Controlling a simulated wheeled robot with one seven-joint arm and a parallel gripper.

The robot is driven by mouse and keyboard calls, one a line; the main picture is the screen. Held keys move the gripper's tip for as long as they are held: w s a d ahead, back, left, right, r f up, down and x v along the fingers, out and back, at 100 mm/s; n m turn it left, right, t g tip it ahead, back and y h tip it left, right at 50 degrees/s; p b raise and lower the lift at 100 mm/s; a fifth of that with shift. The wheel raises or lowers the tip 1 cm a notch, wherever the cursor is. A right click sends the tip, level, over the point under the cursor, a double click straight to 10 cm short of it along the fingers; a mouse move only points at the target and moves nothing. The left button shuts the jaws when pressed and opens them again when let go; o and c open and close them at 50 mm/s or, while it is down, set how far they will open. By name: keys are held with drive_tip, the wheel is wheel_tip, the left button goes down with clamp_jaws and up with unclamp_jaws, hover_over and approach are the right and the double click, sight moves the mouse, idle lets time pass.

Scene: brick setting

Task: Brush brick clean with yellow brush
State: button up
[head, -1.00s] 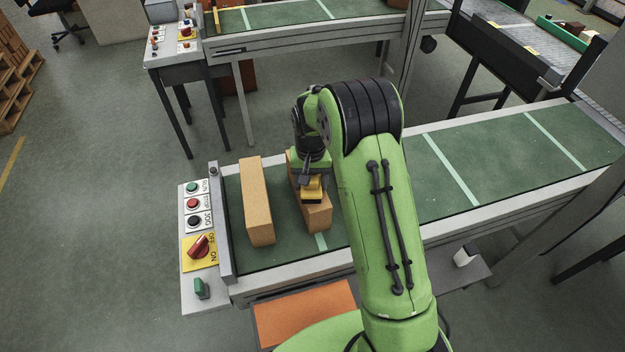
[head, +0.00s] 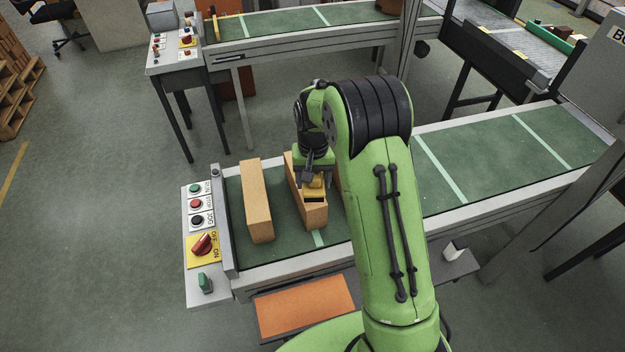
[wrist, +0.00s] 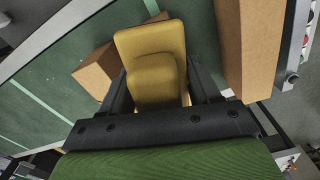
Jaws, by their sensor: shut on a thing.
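My gripper (head: 313,178) is shut on the yellow brush (head: 314,186) and holds it over the near part of a tan brick. The brush fills the middle of the wrist view (wrist: 153,60), between the fingers. That brick (head: 312,217) lies on the green conveyor, and my arm hides part of it. In the wrist view, parts of this brick (wrist: 96,72) show beside and behind the brush. A second tan brick (head: 257,200) lies to the left on the same belt, apart from the gripper. I cannot tell whether the bristles touch the brick.
The green conveyor belt (head: 385,180) runs to the right and is clear there. A control panel (head: 203,235) with buttons and a red switch stands at its left end. An orange panel (head: 305,306) lies in front. Another conveyor (head: 290,25) stands behind.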

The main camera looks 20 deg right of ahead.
drive_tip(key=shift+w+r+p, duration=0.1)
drive_tip(key=shift+r+p, duration=0.5)
drive_tip(key=shift+r, duration=0.55)
